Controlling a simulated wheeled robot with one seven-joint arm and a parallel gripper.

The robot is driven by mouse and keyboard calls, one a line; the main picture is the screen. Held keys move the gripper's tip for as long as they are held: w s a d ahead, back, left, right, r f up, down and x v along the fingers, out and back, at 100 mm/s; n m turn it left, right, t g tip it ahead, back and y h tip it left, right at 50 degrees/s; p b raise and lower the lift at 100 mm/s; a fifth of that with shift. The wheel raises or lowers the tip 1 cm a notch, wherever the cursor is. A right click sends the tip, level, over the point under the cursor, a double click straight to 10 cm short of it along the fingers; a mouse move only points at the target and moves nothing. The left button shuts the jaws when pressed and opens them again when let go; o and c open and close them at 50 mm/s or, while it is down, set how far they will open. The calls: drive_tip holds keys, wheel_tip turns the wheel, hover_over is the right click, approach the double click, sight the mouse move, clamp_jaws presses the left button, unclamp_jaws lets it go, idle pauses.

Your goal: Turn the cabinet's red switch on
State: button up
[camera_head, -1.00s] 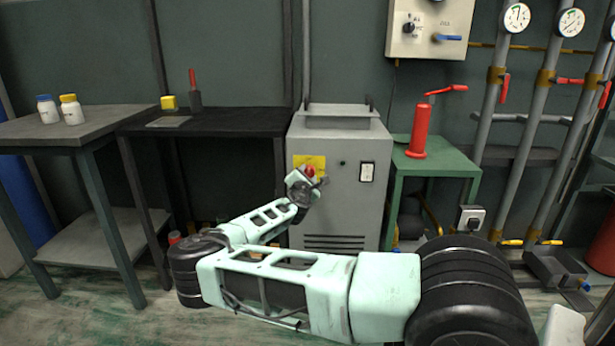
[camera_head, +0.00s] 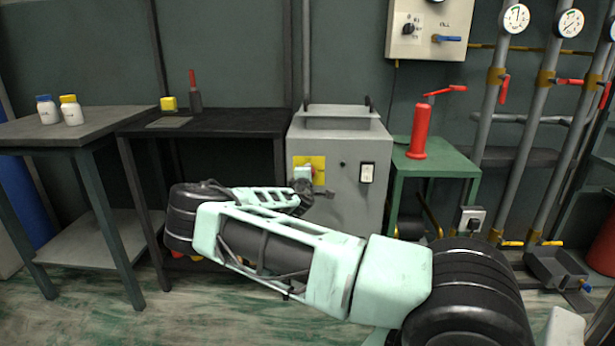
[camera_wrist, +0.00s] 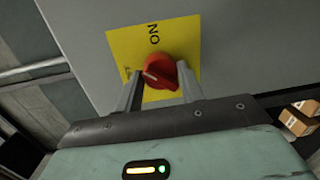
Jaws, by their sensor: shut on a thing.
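The grey cabinet (camera_head: 345,200) stands between the dark table and the green table. Its red switch (camera_wrist: 158,72) is a round knob on a yellow plate (camera_wrist: 122,45) marked "ON" at one edge. In the wrist view my gripper (camera_wrist: 160,90) has one finger on each side of the red knob and is shut on it. In the head view my gripper (camera_head: 312,182) is at the yellow plate, and the knob is mostly hidden behind it. The white line on the knob points to the left in the wrist view, not at "ON".
A red hand pump (camera_head: 419,130) stands on the green table (camera_head: 440,165). Cardboard boxes (camera_wrist: 299,118) show at the wrist view's right edge.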

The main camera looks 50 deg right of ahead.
drive_tip(key=m, duration=0.4)
drive_tip(key=shift+y+p, duration=0.35)
drive_tip(key=shift+y, duration=0.05)
drive_tip(key=shift+s+m+t+y, duration=0.1)
drive_tip(key=shift+m+t+y, duration=0.2)
drive_tip(key=shift+m, duration=2.1)
drive_tip(key=o, duration=1)
drive_tip(key=shift+c, duration=0.2)
drive_tip(key=p+v, duration=0.3)
drive_tip(key=v, duration=1.4)
drive_tip(key=shift+s, duration=0.15)
drive_tip(key=shift+a, duration=0.15)
